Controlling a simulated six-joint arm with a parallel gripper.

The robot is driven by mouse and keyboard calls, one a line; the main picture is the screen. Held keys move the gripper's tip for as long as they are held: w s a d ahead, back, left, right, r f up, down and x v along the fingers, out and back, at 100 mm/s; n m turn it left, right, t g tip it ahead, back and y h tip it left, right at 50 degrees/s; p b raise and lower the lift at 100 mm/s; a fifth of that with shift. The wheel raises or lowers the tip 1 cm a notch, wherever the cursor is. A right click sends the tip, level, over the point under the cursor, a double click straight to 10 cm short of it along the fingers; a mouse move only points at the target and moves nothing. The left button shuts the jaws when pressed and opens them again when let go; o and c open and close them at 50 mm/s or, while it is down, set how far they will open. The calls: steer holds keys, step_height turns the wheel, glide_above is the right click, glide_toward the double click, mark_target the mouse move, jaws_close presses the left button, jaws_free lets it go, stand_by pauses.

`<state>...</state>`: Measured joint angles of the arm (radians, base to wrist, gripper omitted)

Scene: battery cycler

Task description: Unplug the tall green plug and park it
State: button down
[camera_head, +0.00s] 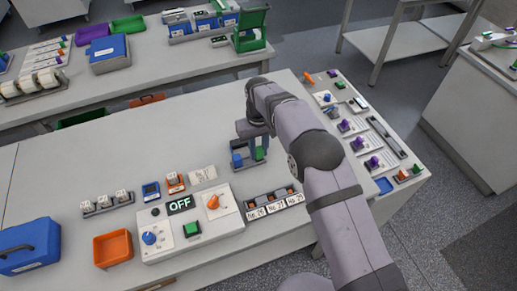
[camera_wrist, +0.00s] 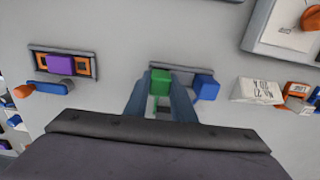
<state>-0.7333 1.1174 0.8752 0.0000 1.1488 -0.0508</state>
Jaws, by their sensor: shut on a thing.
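My gripper (camera_wrist: 160,92) is shut on the green plug (camera_wrist: 160,80), with one finger on each side of it. In the head view the green plug (camera_head: 261,152) shows beside the fingers, below my wrist. A grey holder (camera_wrist: 186,69) lies just beyond the plug in the wrist view. A blue block (camera_wrist: 206,87) stands at the right end of that holder, beside the right finger. It also shows in the head view (camera_head: 237,160). The plug's lower end is hidden, so I cannot tell whether it is seated or lifted.
A purple block (camera_wrist: 60,65) sits in an orange-and-grey holder at left in the wrist view. A control panel (camera_head: 162,245) reading OFF and a labelled strip (camera_head: 275,205) are nearer. Purple plugs (camera_head: 373,162) stand at right. Bare table lies left of the gripper.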

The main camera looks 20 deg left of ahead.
steer(key=shift+f, duration=0.25)
stand_by(0.4)
steer(key=c, duration=1.4)
jaws_free()
steer(key=shift+r, duration=0.1)
steer(key=shift+r+b, duration=1.35)
steer(key=shift+r, duration=2.25)
